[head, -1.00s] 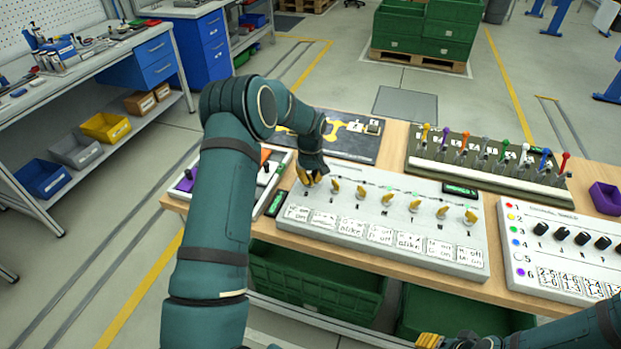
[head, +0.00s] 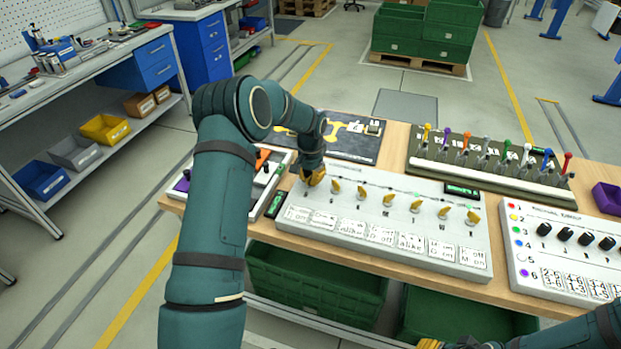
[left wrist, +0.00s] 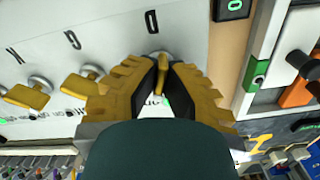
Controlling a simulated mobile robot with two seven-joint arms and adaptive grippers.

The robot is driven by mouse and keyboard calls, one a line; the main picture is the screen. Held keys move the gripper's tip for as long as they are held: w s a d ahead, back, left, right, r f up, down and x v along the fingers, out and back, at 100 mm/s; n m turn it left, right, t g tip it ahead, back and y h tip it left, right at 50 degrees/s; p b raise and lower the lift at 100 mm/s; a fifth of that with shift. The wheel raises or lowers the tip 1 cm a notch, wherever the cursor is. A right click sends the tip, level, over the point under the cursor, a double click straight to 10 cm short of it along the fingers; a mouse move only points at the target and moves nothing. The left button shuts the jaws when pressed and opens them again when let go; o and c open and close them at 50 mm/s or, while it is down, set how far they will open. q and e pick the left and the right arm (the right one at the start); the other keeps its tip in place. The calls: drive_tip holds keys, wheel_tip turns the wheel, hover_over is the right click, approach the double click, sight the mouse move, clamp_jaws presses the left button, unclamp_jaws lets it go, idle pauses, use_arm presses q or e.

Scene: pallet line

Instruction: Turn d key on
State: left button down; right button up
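The key panel (head: 395,215) is a pale sloped box with a row of yellow keys. My left gripper (head: 313,178) is at the leftmost key, low over the panel. In the left wrist view this yellow key (left wrist: 161,76) stands between the dark pads of my left gripper (left wrist: 161,70), under a letter that looks like D. The fingers are close together on it. Its handle points straight down in that view, while the neighbouring keys (left wrist: 82,84) slant left. My right gripper (head: 430,344) barely shows at the bottom edge of the head view.
A box with black knobs (head: 570,255) is at the right, a switch box (head: 268,172) at the left. A small green display (head: 462,190) is on the panel's back edge. Green crates (head: 318,285) are below.

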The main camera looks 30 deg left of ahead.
sight(310, 176)
use_arm(q)
drive_tip(key=m, duration=0.4)
drive_tip(key=shift+s+f+m, duration=0.1)
drive_tip(key=shift+m, duration=0.6)
drive_tip(key=c, duration=1.1)
unclamp_jaws()
wheel_tip(310, 176, up, 12)
drive_tip(key=shift+r, duration=0.1)
